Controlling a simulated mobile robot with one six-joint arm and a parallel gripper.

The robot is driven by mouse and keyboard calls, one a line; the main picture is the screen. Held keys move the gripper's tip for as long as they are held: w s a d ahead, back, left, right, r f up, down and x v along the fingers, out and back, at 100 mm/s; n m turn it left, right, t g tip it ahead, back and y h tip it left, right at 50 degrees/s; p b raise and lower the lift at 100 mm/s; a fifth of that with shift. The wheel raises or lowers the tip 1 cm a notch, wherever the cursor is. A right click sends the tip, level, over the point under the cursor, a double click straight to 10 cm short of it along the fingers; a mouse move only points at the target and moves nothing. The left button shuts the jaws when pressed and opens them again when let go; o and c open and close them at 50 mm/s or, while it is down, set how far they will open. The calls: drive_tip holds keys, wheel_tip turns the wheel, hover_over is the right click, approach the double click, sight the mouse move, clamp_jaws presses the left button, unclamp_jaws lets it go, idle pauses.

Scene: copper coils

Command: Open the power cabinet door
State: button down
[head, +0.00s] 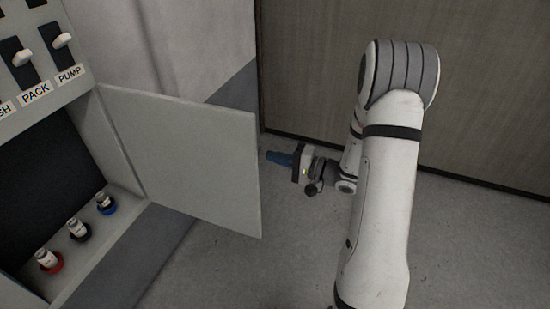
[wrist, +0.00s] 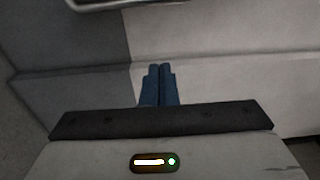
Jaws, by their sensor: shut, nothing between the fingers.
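The power cabinet (head: 60,115) stands at the left in the head view. Its grey door (head: 190,160) is swung wide open to the right, showing a dark interior. My gripper (head: 270,156) is just right of the door's free edge, with its blue fingers pointing left toward it. I cannot tell whether they touch the door. In the wrist view the blue fingers (wrist: 160,84) are closed together with nothing between them, in front of a grey surface. A metal bar-like edge crosses the top of that view.
Inside the cabinet are a red-based fitting (head: 47,261), a black-based one (head: 78,229) and a blue-based one (head: 105,203). Switches (head: 22,55) labelled PACK and PUMP sit above. A panelled wall (head: 310,70) stands behind my arm. The floor (head: 215,275) below the door is clear.

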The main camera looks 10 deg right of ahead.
drive_tip(key=b+v, duration=0.1)
drive_tip(key=v, duration=0.9)
drive_tip(key=w+d+r+n+t+h, duration=0.1)
drive_tip(key=w+r+n+t+h, duration=0.1)
drive_tip(key=w+h, duration=0.55)
drive_tip(key=s+d+r+n+g+h, duration=0.1)
drive_tip(key=s+d+r+h, duration=0.3)
drive_tip(key=h, duration=0.5)
drive_tip(key=s+a+r+n+g, duration=0.1)
drive_tip(key=s+a+g, duration=0.3)
drive_tip(key=s, duration=0.6)
drive_tip(key=s+a+r+n+g+y, duration=0.1)
drive_tip(key=s+a+r+n+g, duration=0.1)
drive_tip(key=s+a+g, duration=0.2)
drive_tip(key=s+a, duration=0.3)
drive_tip(key=s, duration=0.4)
drive_tip(key=shift+s+a+n, duration=0.25)
drive_tip(key=shift+s+n, duration=0.1)
drive_tip(key=shift+n, duration=0.05)
